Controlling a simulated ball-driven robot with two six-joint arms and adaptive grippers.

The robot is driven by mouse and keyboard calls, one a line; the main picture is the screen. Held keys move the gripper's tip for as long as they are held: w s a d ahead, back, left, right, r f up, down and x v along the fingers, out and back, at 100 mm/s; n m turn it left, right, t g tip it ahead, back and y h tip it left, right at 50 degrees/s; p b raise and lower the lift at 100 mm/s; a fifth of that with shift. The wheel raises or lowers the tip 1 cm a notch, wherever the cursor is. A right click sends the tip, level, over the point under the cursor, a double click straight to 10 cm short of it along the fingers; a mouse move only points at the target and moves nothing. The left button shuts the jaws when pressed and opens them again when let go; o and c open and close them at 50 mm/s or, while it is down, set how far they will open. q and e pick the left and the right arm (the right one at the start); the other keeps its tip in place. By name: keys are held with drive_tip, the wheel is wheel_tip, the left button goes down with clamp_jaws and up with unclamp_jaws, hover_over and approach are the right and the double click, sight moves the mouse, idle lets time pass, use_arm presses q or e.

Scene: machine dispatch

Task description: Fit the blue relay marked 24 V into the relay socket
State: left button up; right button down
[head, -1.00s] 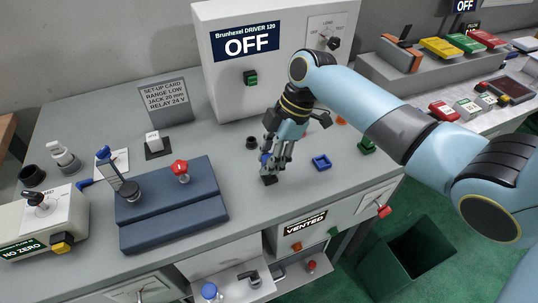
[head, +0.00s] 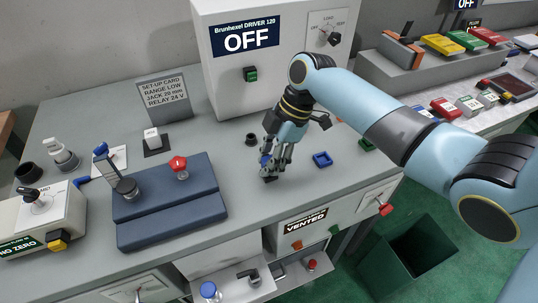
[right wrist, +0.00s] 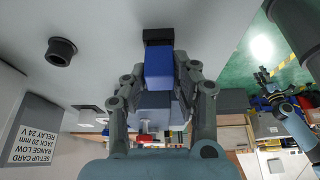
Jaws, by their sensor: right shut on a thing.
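My right gripper (head: 270,166) is shut on a blue block, the relay, which shows between the fingers in the right wrist view (right wrist: 158,68). Its 24 V marking cannot be read. A black block that looks like the relay socket (right wrist: 158,36) lies right at the relay's far end. In the head view this black block (head: 271,180) shows just below the fingertips on the grey bench. The fingers hide the join, so I cannot tell whether the relay is seated in it or only touching.
A blue square frame (head: 322,160) lies right of the gripper and a small black cylinder (head: 251,140) behind it. A dark blue stepped block (head: 168,205) stands left. The driver cabinet (head: 250,75) reads OFF. The set-up card (head: 165,97) reads RELAY 24 V.

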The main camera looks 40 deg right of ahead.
drive_tip(key=shift+f, duration=0.15)
drive_tip(key=c, duration=0.6)
unclamp_jaws()
drive_tip(key=shift+o, duration=0.2)
drive_tip(key=shift+r+p, duration=1.5)
drive_tip(key=shift+r, duration=0.05)
drive_tip(key=shift+r+p, duration=0.35)
drive_tip(key=shift+r, duration=1.1)
drive_tip(key=shift+s, duration=0.1)
